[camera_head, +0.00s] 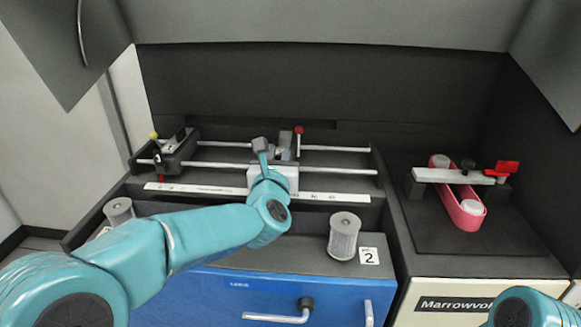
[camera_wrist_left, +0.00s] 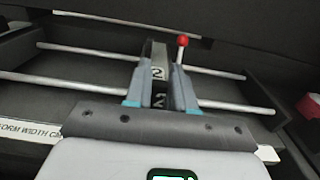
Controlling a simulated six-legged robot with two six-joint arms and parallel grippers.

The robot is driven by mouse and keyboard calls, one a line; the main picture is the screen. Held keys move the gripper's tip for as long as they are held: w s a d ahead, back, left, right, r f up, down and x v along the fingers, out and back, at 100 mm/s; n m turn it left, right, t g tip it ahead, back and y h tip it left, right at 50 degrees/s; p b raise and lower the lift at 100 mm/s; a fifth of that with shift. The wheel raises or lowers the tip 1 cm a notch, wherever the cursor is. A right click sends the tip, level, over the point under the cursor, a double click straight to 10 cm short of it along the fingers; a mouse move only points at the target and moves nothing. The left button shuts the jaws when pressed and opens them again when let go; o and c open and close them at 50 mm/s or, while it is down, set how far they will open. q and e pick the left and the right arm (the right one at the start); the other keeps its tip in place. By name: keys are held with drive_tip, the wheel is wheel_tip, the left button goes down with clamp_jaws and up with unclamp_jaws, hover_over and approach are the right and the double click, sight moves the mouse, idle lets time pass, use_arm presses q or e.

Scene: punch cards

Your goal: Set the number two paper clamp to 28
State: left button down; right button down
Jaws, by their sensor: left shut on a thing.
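The number two paper clamp (camera_head: 286,140) is a dark grey block with a red-knobbed lever, standing on two metal rails right of the middle. In the left wrist view the clamp (camera_wrist_left: 158,72) shows its "2" label between the two fingers. My left gripper (camera_head: 276,153) is shut on this clamp; its fingers (camera_wrist_left: 158,92) lie one on each side, with the red lever beside the right finger. The white width scale (camera_head: 215,189) runs along the front of the rails; my gripper and arm cover part of it, and the clamp's reading cannot be made out. My right gripper is out of view.
Another clamp (camera_head: 178,153) with a yellow knob and red pointer sits at the rails' left end. The rails (camera_head: 335,149) are bare to the right of clamp two. A ribbed grey roller (camera_head: 344,236) stands in front, beside a "2" card. A red belt device (camera_head: 463,207) is at right.

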use_arm(q)
drive_tip(key=shift+r, duration=0.1)
drive_tip(key=c, duration=1)
unclamp_jaws()
drive_tip(key=shift+s, duration=0.1)
drive_tip(key=shift+c, duration=0.2)
drive_tip(key=shift+s, duration=0.15)
drive_tip(key=s+b, duration=0.3)
drive_tip(key=s, duration=1.3)
drive_tip(key=shift+b, duration=0.4)
